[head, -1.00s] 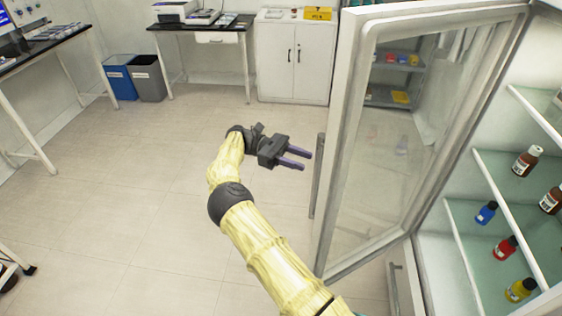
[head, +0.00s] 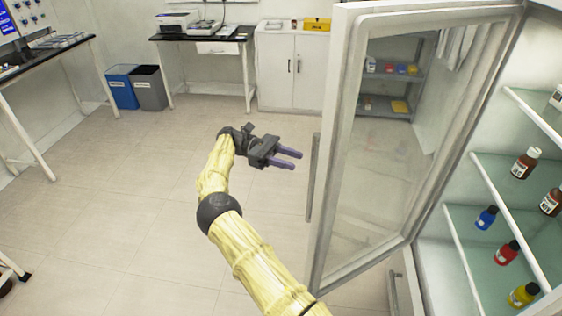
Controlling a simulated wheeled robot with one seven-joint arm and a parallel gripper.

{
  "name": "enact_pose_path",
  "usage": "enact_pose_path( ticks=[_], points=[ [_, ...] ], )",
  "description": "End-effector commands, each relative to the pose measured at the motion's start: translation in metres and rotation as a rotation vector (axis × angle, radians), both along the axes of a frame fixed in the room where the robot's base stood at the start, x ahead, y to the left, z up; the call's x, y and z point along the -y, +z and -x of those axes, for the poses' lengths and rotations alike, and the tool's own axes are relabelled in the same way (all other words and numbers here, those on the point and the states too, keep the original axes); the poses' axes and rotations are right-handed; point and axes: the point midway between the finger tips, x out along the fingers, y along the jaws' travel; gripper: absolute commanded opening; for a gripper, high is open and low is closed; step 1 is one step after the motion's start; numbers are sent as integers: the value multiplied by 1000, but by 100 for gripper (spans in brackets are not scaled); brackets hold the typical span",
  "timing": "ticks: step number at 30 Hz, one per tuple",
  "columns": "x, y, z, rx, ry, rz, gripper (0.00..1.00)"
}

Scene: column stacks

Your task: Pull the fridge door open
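The fridge door (head: 331,165) has a pale frame and a glass pane, and it stands swung open, wide away from the fridge body. Its grey vertical bar handle (head: 312,178) is on the door's left edge. My gripper (head: 290,159) is to the left of the handle, apart from it in the picture. Its two purple fingers point right and have a gap between them, with nothing held. The fridge inside (head: 490,185) shows at the right, with glass shelves.
Several bottles stand on the shelves, among them a blue one (head: 487,217), a red one (head: 507,252) and a yellow one (head: 523,294). A white cabinet (head: 293,75) and bins (head: 150,88) stand at the back. The floor (head: 130,190) left of my arm is clear.

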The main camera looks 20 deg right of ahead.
Motion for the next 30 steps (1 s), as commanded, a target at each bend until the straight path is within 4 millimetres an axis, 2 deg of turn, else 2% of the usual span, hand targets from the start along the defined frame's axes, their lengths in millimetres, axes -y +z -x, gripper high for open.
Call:
enact_pose_path(
  ticks=[7,8,13,16,20,24,27,30],
  points=[
    [1,0,0,0,-1,0,39],
    [1,0,0,0,-1,0,35],
    [10,-4,-1,34,13,-32,1],
    [27,-14,-5,105,43,-89,0],
    [52,-39,-13,271,94,-204,0],
    [70,-69,-20,522,113,-331,0],
    [70,-91,-26,726,94,-415,0],
    [61,-108,-34,930,56,-492,0]
  ],
)
